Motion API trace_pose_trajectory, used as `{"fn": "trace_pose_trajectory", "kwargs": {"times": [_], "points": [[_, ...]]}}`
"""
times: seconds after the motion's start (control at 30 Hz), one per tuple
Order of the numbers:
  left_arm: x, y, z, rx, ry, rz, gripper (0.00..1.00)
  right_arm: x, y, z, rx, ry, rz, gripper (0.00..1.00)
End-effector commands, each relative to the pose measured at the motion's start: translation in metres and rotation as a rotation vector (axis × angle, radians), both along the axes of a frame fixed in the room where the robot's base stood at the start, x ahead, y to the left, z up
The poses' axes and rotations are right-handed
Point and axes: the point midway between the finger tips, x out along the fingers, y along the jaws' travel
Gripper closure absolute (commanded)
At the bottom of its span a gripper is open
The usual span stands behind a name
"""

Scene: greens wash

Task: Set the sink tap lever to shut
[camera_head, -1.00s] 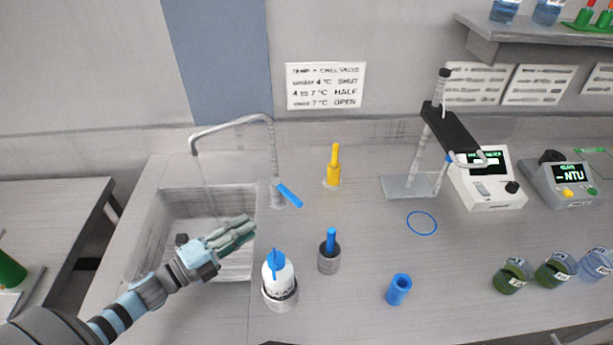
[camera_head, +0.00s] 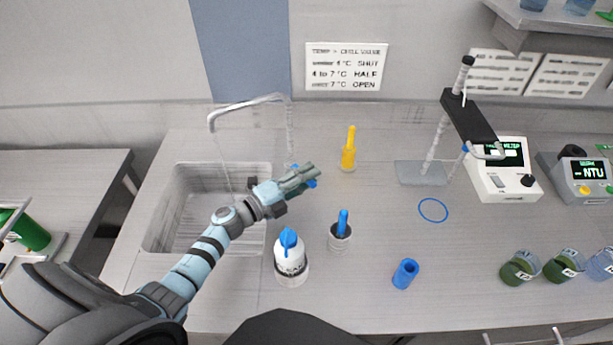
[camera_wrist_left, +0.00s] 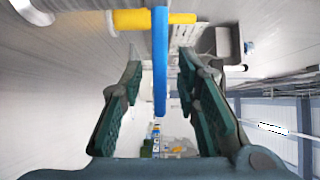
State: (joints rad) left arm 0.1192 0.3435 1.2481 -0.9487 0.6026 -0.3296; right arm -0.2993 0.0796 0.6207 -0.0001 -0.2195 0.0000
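The grey sink tap (camera_head: 247,105) arches over the sink (camera_head: 162,250) at the left of the bench. A faint pale streak hangs under its spout. Its blue lever (camera_head: 312,184) is mostly hidden behind my left gripper (camera_head: 303,176) in the head view. In the left wrist view the blue lever (camera_wrist_left: 160,75) stands as a long bar between the two fingers of my left gripper (camera_wrist_left: 157,85). Those fingers are apart, with a gap on both sides of the lever. My right gripper is not in view.
A white bottle with blue top (camera_head: 290,262), a grey cup holding a blue-handled item (camera_head: 340,238) and a blue cylinder (camera_head: 404,274) stand near the front. A yellow bottle (camera_head: 349,152) stands behind. A stand (camera_head: 422,173) and meters are at right. The wall sign (camera_head: 346,66) lists valve settings.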

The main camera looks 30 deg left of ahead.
Motion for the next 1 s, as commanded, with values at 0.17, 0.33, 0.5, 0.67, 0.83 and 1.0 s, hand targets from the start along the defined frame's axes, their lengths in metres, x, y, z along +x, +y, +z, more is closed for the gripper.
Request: {"fn": "trace_pose_trajectory", "kwargs": {"times": [0.17,0.33,0.5,0.67,0.83,1.0], "points": [[0.0014,-0.0009,-0.0003,0.0,0.0,0.0,0.71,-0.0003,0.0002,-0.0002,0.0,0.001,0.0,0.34],[0.0012,-0.0006,-0.0003,0.0,0.0,0.0,0.87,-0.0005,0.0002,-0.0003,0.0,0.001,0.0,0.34],[0.001,-0.0004,-0.0004,0.0,0.0,0.0,1.0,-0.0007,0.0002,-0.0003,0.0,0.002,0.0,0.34],[0.0008,-0.0002,-0.0006,0.0,0.001,0.001,1.0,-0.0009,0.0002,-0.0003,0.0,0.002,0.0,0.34],[0.0003,0.0002,-0.0011,0.001,0.0,-0.005,1.0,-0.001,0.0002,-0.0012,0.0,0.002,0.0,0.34],[-0.0018,0.0017,-0.0024,0.001,0.0,-0.042,1.0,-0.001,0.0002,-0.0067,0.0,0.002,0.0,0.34]]}}
